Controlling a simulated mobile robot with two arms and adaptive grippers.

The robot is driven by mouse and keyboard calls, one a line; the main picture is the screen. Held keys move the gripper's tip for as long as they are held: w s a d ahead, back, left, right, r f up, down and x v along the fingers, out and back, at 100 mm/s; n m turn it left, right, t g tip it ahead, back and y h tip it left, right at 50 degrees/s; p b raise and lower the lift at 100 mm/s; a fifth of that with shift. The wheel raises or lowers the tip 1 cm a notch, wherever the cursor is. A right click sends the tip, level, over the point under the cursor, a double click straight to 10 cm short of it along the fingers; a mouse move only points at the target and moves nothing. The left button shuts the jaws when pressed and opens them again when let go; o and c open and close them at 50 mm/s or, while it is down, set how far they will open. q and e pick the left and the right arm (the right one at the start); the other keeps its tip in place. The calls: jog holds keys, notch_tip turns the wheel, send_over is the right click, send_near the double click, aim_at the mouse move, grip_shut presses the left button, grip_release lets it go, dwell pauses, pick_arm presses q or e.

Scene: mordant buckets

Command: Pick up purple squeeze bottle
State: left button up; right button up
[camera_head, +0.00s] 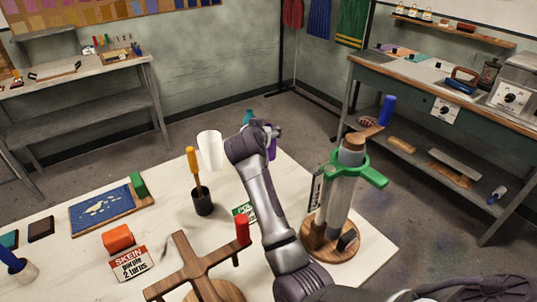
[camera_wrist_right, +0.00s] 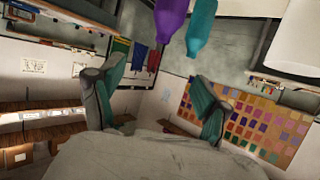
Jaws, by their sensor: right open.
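The purple squeeze bottle (camera_head: 273,143) stands at the far edge of the white table in the head view, mostly hidden behind my right wrist. In the right wrist view, which is upside down, the purple bottle (camera_wrist_right: 170,14) hangs from the top edge beside a teal bottle (camera_wrist_right: 200,28), its lower part cut off. My right gripper (camera_wrist_right: 157,98) is open, its fingers wide apart with nothing between them. The bottles appear beyond the fingertips, apart from them. In the head view the right fingers are largely hidden by the wrist. My left gripper is out of view.
A white cup (camera_head: 210,150) stands close left of my right wrist, behind a dark pot (camera_head: 202,202) with a yellow-handled tool. A metal cylinder with a green clamp (camera_head: 357,168) stands right of my forearm. A wooden cross stand (camera_head: 198,262) is in front.

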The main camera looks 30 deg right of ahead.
jog(key=w+d+f+b, duration=0.1)
jog(key=w+f, duration=0.1)
jog(key=f, duration=0.1)
jog(key=w+d+f+b, duration=0.1)
jog(key=w+d+f, duration=0.1)
jog(key=f, duration=0.1)
jog(key=w+d+f+b, duration=0.1)
jog(key=w+f+b, duration=0.1)
jog(key=f, duration=0.1)
jog(key=shift+d+f, duration=0.3)
jog(key=shift+f, duration=0.05)
jog(key=shift+w+d+f, duration=0.15)
jog(key=shift+w+d, duration=0.2)
jog(key=shift+w, duration=0.1)
jog(key=shift+x, duration=2.35)
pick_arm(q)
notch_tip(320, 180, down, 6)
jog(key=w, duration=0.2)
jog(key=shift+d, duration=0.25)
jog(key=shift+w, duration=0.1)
